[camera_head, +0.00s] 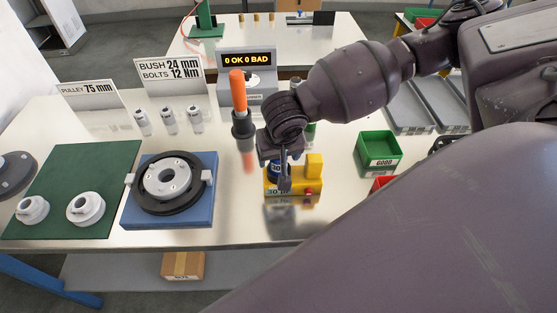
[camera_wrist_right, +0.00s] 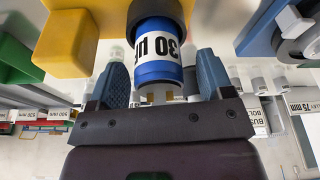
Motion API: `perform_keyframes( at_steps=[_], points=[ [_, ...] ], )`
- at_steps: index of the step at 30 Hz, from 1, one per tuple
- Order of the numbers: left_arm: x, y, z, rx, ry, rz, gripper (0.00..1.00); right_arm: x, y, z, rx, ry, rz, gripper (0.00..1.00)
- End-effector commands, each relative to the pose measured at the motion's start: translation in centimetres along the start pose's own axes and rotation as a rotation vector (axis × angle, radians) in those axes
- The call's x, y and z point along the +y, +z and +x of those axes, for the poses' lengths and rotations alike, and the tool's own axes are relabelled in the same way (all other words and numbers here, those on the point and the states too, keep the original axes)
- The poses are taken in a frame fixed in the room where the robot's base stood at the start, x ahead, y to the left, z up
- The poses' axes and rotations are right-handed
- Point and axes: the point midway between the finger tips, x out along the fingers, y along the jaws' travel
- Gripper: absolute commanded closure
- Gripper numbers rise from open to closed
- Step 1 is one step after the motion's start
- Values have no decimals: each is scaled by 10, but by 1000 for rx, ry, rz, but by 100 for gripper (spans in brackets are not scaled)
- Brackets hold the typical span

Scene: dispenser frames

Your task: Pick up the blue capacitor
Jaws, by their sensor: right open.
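The blue capacitor (camera_wrist_right: 157,52) is a short blue cylinder with a white "30" label. In the head view only a bit of its blue side (camera_head: 273,172) shows beside my gripper, at the yellow block (camera_head: 313,168) with a red button. My right gripper (camera_head: 285,180) comes down over the block. In the right wrist view its two fingers (camera_wrist_right: 162,82) are open on either side of the capacitor's near end, with gaps visible. The capacitor's far end is hidden in that view. My left gripper is not in view.
An orange-handled tool (camera_head: 238,92) stands upright left of my right gripper. The blue fixture (camera_head: 171,213) with a pulley is farther left. A green "GOOD" bin (camera_head: 379,162) and a partly hidden red bin (camera_head: 381,184) are to the right. The display (camera_head: 248,60) reads "0 OK 0 BAD".

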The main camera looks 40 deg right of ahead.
Motion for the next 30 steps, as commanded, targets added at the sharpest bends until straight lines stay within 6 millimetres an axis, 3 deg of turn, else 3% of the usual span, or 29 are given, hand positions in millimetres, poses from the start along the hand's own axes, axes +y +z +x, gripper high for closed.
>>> perform_keyframes(
  at_steps=[7, 18, 26, 30],
  points=[
    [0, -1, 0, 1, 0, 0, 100, 0, 0, 1, 0, -1, 0, 26],
    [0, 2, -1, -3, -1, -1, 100, 0, 0, 1, 1, -1, 0, 82],
    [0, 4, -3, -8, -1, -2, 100, 0, -1, -1, 1, -1, 0, 82],
    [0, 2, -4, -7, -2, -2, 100, 0, -4, -13, 3, -2, 1, 82]
  ],
)
